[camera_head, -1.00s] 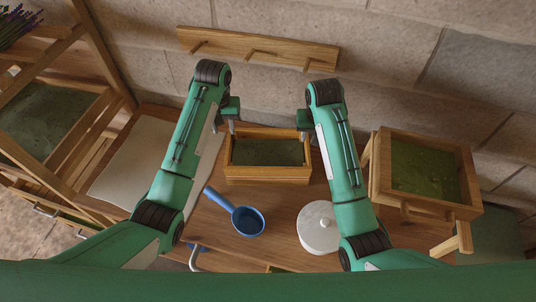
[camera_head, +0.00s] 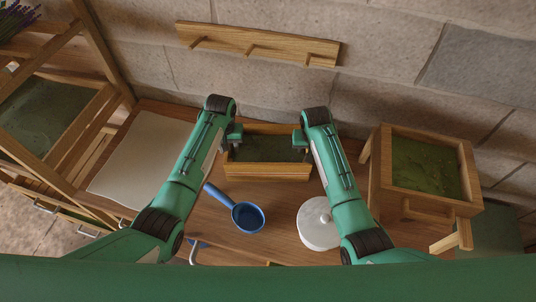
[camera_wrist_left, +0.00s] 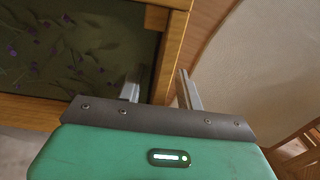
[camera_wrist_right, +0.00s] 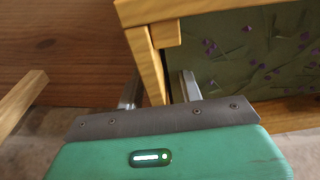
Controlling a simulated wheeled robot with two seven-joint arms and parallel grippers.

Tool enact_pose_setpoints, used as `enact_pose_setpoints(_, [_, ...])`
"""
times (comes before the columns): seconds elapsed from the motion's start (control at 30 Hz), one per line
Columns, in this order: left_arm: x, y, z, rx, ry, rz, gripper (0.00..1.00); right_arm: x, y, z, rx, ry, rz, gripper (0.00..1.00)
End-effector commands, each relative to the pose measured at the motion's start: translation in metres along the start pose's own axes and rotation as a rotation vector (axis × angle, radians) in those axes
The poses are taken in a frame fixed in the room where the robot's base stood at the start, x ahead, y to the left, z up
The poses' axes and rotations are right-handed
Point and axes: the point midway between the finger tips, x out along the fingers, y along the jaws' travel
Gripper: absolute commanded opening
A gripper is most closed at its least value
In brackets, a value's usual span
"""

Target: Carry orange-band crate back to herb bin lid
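A wooden crate (camera_head: 266,172) with a dark green inside stands on the table against the back wall. I cannot make out an orange band on it. My left gripper (camera_head: 232,140) is at its left end and my right gripper (camera_head: 300,140) at its right end. In the left wrist view, the fingers (camera_wrist_left: 160,92) are apart, with the crate's end wall (camera_wrist_left: 170,45) between them. In the right wrist view, the fingers (camera_wrist_right: 160,90) also stand apart on either side of the other end wall (camera_wrist_right: 147,65). I cannot tell which part is the herb bin lid.
A blue ladle (camera_head: 248,217) and a round white lidded pot (camera_head: 318,226) stand in front of the crate. A pale sheet (camera_head: 140,158) lies left. A wooden box with green contents (camera_head: 425,170) stands right. A slanted wooden rack (camera_head: 85,130) is far left; a peg rail (camera_head: 258,42) is behind.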

Motion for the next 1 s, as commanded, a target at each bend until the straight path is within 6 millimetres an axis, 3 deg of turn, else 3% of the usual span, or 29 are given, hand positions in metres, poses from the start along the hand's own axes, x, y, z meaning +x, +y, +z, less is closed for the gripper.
enact_pose_setpoints(0.4, [0.0077,0.0002,0.0001,0.001,0.001,0.000,0.36,0.0076,0.0002,0.0000,0.000,0.000,0.000,0.36])
enact_pose_setpoints(0.6, [0.0076,0.0002,0.0001,0.001,0.001,0.000,0.00,0.0075,0.0002,0.0000,0.000,0.000,0.000,0.00])
enact_pose_setpoints(1.0, [0.0073,0.0001,0.0000,0.000,0.001,0.000,0.00,0.0073,0.0001,0.0000,0.000,0.000,0.000,0.00])
